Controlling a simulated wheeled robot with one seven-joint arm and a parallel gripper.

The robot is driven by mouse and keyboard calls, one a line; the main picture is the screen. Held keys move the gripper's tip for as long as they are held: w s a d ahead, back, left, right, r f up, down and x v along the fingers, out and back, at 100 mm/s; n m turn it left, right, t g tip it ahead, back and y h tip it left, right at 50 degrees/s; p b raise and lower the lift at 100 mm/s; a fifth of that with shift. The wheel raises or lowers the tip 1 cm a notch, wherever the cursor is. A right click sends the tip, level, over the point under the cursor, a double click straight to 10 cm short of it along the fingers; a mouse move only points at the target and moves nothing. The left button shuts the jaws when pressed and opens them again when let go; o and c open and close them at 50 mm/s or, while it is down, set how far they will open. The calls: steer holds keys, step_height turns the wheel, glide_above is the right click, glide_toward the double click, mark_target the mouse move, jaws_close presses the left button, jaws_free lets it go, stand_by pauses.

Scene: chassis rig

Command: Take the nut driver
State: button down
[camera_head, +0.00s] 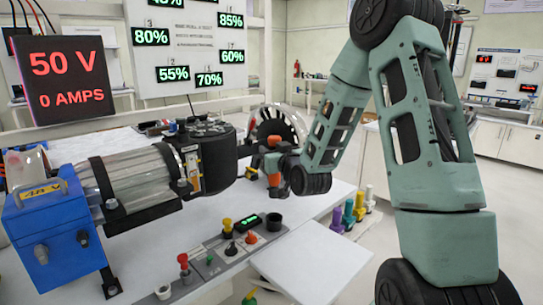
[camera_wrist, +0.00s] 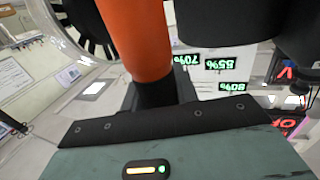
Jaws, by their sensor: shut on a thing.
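My gripper (camera_head: 268,168) is at the end of the green arm, above the white bench and just right of the black motor-like housing. It is shut on an orange-handled tool, which I take to be the nut driver (camera_wrist: 137,38). In the wrist view the thick orange handle rises from a black part near the gripper's dark edge, close to the camera. In the head view the tool shows only as small orange patches (camera_head: 272,160) among the fingers. Its tip and the exact finger contact cannot be made out.
The black housing (camera_head: 215,155) joins a clear cylinder and a blue box (camera_head: 55,230) at left. A control panel (camera_head: 215,255) with knobs stands at the bench front. Several coloured knobbed posts (camera_head: 348,215) stand right. A round wheel-like part (camera_head: 277,125) is behind my gripper.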

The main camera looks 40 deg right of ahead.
step_height(320, 180, up, 4)
steer(key=shift+r+p, duration=0.2)
steer(key=shift+p, duration=0.9)
